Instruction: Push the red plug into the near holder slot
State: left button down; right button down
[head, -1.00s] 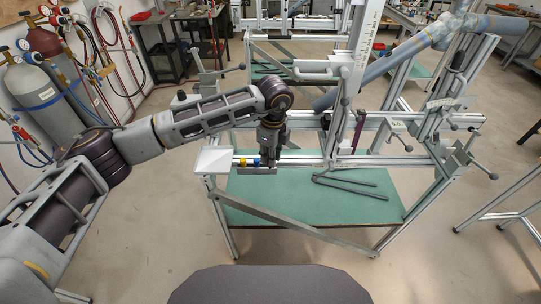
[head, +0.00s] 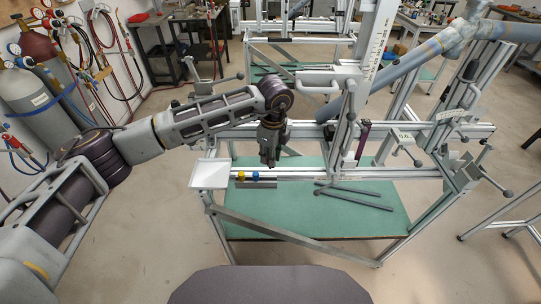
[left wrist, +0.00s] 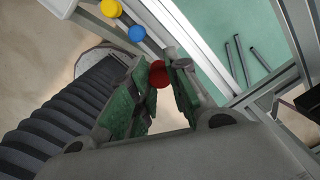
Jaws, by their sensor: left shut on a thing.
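My left gripper (head: 268,163) points down over the frame's front rail, just right of and beyond the small grey holder (head: 258,185). In the left wrist view its fingers (left wrist: 163,72) are shut on the red plug (left wrist: 158,76), a round dark-red piece at the fingertips. I cannot make out the red plug in the head view. A yellow plug (head: 241,175) and a blue plug (head: 256,175) stand side by side at the holder. The yellow plug (left wrist: 111,8) and blue plug (left wrist: 137,33) also show in the left wrist view, apart from the gripper. My right gripper is out of view.
A white tray (head: 211,174) sits at the rail's left end. An aluminium upright (head: 345,135) with clamps stands right of my gripper. Dark bars (head: 355,198) lie on the green tabletop (head: 300,220). Gas cylinders (head: 30,100) stand far left.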

pick_arm(q)
jog(key=shift+f, duration=0.35)
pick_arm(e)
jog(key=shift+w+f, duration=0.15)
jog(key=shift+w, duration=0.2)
pick_arm(q)
jog(key=shift+f, duration=0.1)
jog(key=shift+f+b, duration=0.65)
jog(key=shift+f, duration=0.35)
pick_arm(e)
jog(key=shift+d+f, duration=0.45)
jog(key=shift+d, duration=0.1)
pick_arm(q)
jog(key=shift+f+b, duration=0.45)
jog(key=shift+f, duration=0.65)
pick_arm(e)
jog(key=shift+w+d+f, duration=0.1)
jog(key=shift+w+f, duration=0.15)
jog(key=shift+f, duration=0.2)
pick_arm(q)
jog(key=shift+f, duration=0.2)
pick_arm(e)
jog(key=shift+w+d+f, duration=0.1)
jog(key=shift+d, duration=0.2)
pick_arm(q)
jog(key=shift+b, duration=0.7)
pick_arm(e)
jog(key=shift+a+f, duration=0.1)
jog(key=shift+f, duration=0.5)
